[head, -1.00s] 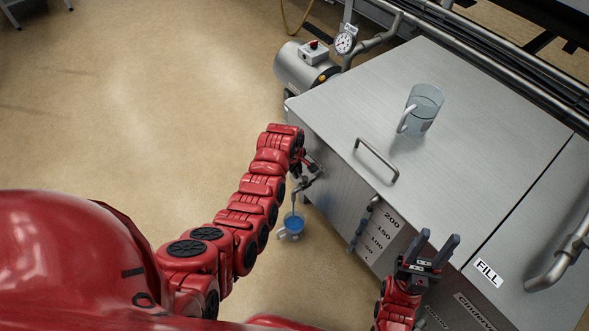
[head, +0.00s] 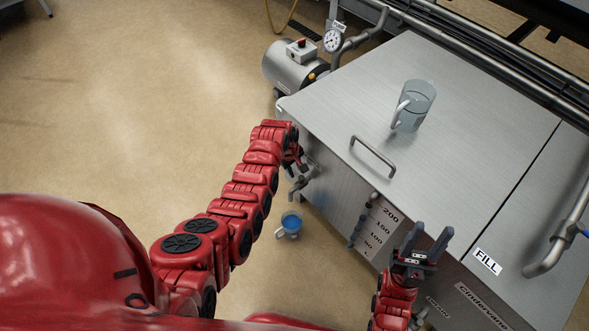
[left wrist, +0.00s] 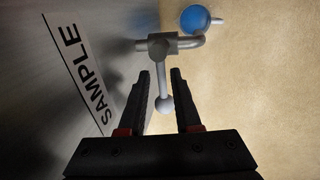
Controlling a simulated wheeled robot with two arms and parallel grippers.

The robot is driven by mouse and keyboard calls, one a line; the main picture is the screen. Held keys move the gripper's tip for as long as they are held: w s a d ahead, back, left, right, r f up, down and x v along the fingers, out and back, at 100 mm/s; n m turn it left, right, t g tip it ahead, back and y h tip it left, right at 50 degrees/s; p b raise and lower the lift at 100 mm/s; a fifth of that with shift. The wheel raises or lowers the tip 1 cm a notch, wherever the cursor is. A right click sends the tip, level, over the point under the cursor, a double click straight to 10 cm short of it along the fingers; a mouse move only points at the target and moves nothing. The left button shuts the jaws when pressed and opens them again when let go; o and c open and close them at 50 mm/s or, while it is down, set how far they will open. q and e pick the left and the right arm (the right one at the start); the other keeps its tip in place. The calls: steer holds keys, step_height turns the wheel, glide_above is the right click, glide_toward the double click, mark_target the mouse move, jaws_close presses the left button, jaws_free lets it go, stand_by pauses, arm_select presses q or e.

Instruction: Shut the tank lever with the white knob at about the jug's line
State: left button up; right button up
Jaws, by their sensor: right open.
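The tank's tap (head: 302,181) sticks out from the front wall beneath my left gripper. In the left wrist view the tap (left wrist: 168,42) has a lever ending in a white knob (left wrist: 165,103). My left gripper (head: 299,163) is open there; its fingers (left wrist: 160,73) stand on either side of the lever and knob, with gaps showing. The jug (head: 289,225) with blue liquid is below the tap, and it shows near the spout in the left wrist view (left wrist: 196,18). No stream is visible now. My right gripper (head: 430,232) is open and empty by the tank front.
The steel tank (head: 470,110) has a lid handle (head: 373,156) and a clear mug (head: 413,105) on top. A level gauge (head: 363,222) and scale are on its front. A SAMPLE label (left wrist: 87,82) is beside the tap. The floor (head: 150,100) at left is clear.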

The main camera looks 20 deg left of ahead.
arm_select(q)
steer(key=shift+o, duration=0.6)
steer(key=shift+r, duration=0.1)
step_height(320, 180, up, 17)
steer(key=s+a+p, duration=0.2)
steer(key=s+p, duration=0.1)
steer(key=p, duration=0.1)
steer(key=shift+p, duration=0.4)
